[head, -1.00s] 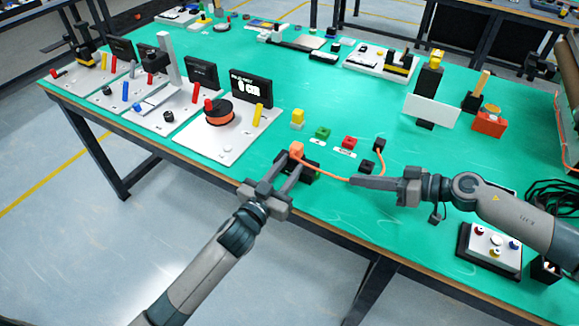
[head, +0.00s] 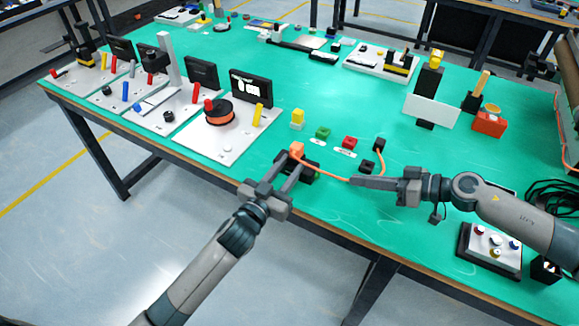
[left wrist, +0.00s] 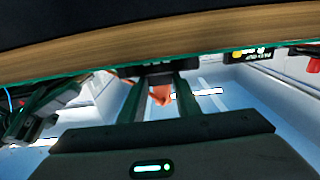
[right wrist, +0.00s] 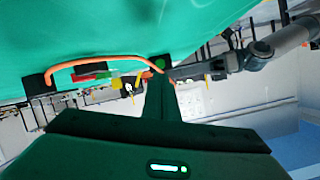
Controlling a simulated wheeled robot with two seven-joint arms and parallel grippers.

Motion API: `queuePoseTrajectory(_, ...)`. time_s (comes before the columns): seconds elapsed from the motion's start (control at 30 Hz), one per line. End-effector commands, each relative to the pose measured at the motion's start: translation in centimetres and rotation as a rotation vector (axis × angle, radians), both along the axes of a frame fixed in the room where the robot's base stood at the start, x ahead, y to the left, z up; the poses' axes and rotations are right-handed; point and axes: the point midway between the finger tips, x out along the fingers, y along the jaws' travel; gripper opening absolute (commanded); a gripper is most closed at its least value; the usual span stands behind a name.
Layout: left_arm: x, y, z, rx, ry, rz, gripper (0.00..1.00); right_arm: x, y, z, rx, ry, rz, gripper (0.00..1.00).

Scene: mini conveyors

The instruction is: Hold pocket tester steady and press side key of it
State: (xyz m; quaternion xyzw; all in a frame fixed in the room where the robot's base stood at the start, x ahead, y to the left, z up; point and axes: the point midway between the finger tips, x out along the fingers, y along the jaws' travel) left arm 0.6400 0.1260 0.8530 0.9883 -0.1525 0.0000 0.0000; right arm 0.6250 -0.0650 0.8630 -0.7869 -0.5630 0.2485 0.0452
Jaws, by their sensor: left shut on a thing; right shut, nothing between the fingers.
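The orange pocket tester (head: 297,149) stands at the tips of my left gripper (head: 291,168), near the table's front edge. My left gripper is shut on it; the tester also shows between the fingers in the left wrist view (left wrist: 161,94). An orange lead runs from it toward a small black block (head: 379,145). My right gripper (head: 354,182) is shut and empty, to the right of the tester and apart from it, by the lead. The side key is too small to make out. The right wrist view shows the shut fingers (right wrist: 160,88).
Yellow (head: 297,117), green (head: 322,132) and red (head: 348,142) blocks sit behind the tester. A button box (head: 490,245) lies at the right front.

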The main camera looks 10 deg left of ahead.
Motion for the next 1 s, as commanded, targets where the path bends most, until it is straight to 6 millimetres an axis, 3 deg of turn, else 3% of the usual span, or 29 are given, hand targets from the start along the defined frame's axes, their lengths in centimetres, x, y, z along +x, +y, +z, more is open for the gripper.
queuePoseTrajectory(0.37,0.0,0.0,-0.1,0.000,0.001,0.000,0.01,0.1,0.2,0.3,0.018,0.004,-0.012,0.00)
queuePoseTrajectory(0.57,0.0,0.0,-0.1,0.000,0.001,0.000,0.01,0.7,1.4,2.3,0.123,0.031,-0.091,0.00)
queuePoseTrajectory(0.8,0.0,0.0,-0.1,0.000,0.001,0.000,0.01,2.6,2.2,5.7,0.347,0.148,-0.322,0.00)
queuePoseTrajectory(1.0,0.0,0.0,-0.1,0.001,0.002,0.000,0.01,4.2,1.1,6.1,0.487,0.330,-0.578,0.00)
